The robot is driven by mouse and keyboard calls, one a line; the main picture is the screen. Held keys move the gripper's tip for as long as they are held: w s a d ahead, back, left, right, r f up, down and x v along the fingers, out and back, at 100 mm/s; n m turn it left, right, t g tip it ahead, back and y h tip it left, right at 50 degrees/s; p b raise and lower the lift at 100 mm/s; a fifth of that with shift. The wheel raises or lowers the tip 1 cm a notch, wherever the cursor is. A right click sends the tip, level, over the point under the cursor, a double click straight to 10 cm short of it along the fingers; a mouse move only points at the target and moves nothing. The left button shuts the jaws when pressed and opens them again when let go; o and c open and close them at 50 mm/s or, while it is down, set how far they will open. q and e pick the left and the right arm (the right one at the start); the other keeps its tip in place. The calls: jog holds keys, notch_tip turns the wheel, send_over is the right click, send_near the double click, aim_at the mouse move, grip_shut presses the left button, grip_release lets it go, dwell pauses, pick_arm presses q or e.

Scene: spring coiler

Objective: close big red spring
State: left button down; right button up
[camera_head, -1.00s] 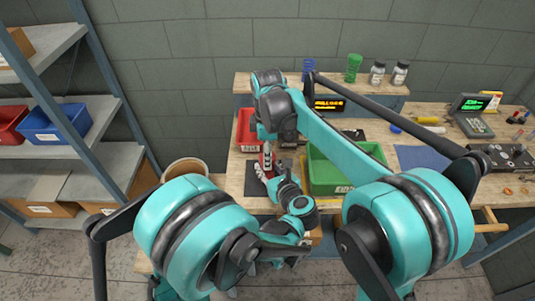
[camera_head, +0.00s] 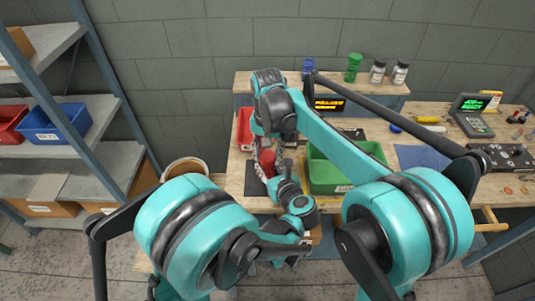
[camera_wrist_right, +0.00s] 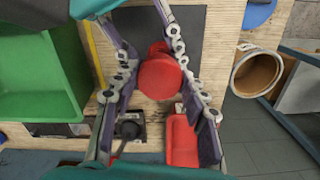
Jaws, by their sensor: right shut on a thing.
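The big red spring shows as a smooth red rounded piece (camera_wrist_right: 160,78) between my finger links in the right wrist view; I cannot make out coils. In the head view it is a small red patch (camera_head: 267,161) above a dark mat. My right gripper (camera_head: 266,152) reaches down from above and is shut on it, with its links on both sides in the right wrist view. My left arm's wrist (camera_head: 287,191) is low and close beside it at the right. The left gripper's fingers are too small and covered to judge.
A green bin (camera_head: 318,178) stands just right of the grippers. A red bin (camera_head: 240,142) is close behind at the left. Blue and green spools (camera_head: 354,66) and jars (camera_head: 399,74) stand on the back shelf. A round bucket (camera_head: 185,162) stands left of the bench.

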jog(key=shift+m, duration=0.4)
jog(key=o, duration=1.3)
jog(key=shift+r, duration=0.1)
jog(key=shift+r, duration=2.2)
jog(key=shift+c, duration=0.5)
jog(key=n, duration=0.2)
jog(key=r+n, duration=0.1)
jog(key=n, duration=0.2)
jog(key=shift+r+n, duration=0.25)
jog(key=shift+n, duration=0.05)
jog(key=n, duration=0.2)
jog(key=r+n, duration=0.1)
jog(key=n, duration=0.1)
jog(key=r+n, duration=0.1)
jog(key=n, duration=0.2)
